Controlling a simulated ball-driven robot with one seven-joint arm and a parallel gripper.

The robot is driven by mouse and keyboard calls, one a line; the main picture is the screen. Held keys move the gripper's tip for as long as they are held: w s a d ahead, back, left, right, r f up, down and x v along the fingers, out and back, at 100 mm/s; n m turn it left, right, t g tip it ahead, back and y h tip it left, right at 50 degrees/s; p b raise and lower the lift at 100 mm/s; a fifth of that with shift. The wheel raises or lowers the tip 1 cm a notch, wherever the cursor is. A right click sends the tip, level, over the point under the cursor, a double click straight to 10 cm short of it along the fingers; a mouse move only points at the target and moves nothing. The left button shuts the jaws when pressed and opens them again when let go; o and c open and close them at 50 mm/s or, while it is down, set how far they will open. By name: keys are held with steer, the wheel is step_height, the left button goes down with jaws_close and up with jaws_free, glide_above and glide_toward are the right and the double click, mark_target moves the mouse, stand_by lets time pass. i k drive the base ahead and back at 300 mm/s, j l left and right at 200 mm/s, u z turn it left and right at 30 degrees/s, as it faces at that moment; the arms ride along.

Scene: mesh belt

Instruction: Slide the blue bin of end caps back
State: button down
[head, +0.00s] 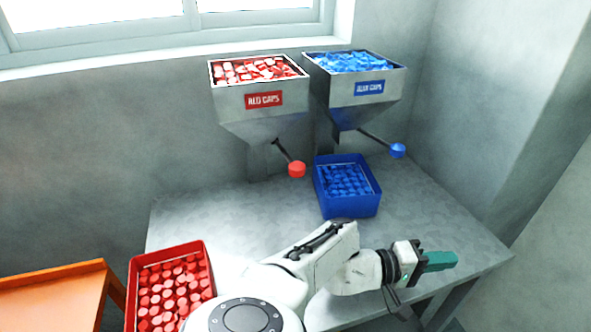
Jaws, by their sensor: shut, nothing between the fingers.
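The blue bin (348,211) stands upright on the grey table, in front of the blue caps hopper, and holds many blue end caps (347,180). My gripper (455,259), with teal fingers, is shut and empty. It is to the right of the blue bin and nearer to me, over the right front part of the table, pointing right. It does not touch the bin.
The red caps hopper (258,98) and the blue caps hopper (355,90) stand at the back, with a red knob (297,169) and a blue knob (398,151) on levers. A red bin (205,254) of red caps is at front left, near an orange table (50,286). The grey table (212,213) is clear left of the blue bin.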

mark_target(345, 186)
steer(key=i+j+u, duration=0.25)
steer(key=i+j, duration=0.35)
steer(key=i+u, duration=0.25)
steer(key=i, duration=0.15)
